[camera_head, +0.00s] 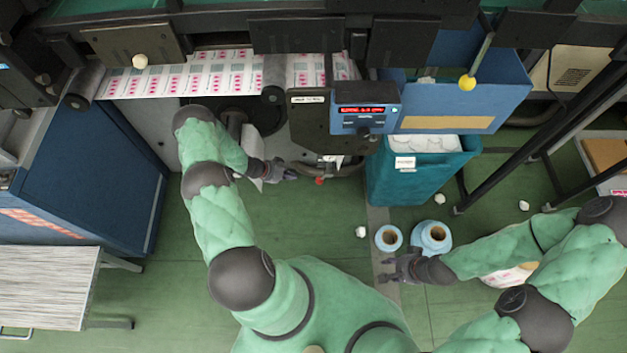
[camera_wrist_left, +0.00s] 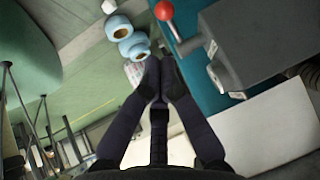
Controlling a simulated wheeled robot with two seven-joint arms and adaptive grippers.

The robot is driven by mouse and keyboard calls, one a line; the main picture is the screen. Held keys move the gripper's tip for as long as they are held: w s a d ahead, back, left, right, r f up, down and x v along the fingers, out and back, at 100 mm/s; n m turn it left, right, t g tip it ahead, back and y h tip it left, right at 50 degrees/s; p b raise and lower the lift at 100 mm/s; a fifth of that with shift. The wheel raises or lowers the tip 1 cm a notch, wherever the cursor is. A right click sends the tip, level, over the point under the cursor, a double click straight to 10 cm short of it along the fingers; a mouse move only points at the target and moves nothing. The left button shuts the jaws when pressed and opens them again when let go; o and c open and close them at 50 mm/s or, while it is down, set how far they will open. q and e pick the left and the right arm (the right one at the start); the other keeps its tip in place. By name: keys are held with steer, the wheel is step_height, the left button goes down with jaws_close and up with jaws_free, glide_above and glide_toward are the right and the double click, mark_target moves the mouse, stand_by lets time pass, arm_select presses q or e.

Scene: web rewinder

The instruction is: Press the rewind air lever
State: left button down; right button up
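The lever with a red ball knob (camera_head: 319,181) sits low on the machine, under the display panel. In the left wrist view its red knob (camera_wrist_left: 164,11) and thin shaft stand at the top, beside a grey block. I take this as the rewind air lever. My left gripper (camera_head: 291,174) is just left of the knob in the head view, apart from it. In the left wrist view its fingertips (camera_wrist_left: 160,68) are together with nothing between them, and the knob is beyond them. My right gripper (camera_head: 385,270) is open and empty, low over the floor near the rolls.
A control box with a red display (camera_head: 364,110) hangs above the lever. A teal bin (camera_head: 410,175) stands to its right. Blue-and-white rolls (camera_head: 432,237) lie on the green floor. Printed web (camera_head: 180,80) runs across the top left.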

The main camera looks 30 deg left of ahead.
mark_target(318, 182)
arm_select(q)
steer(key=b+x, duration=0.5)
steer(key=x, duration=0.9)
steer(key=shift+w+b, duration=0.1)
steer(key=shift+b, duration=0.2)
steer(key=shift+d, duration=0.1)
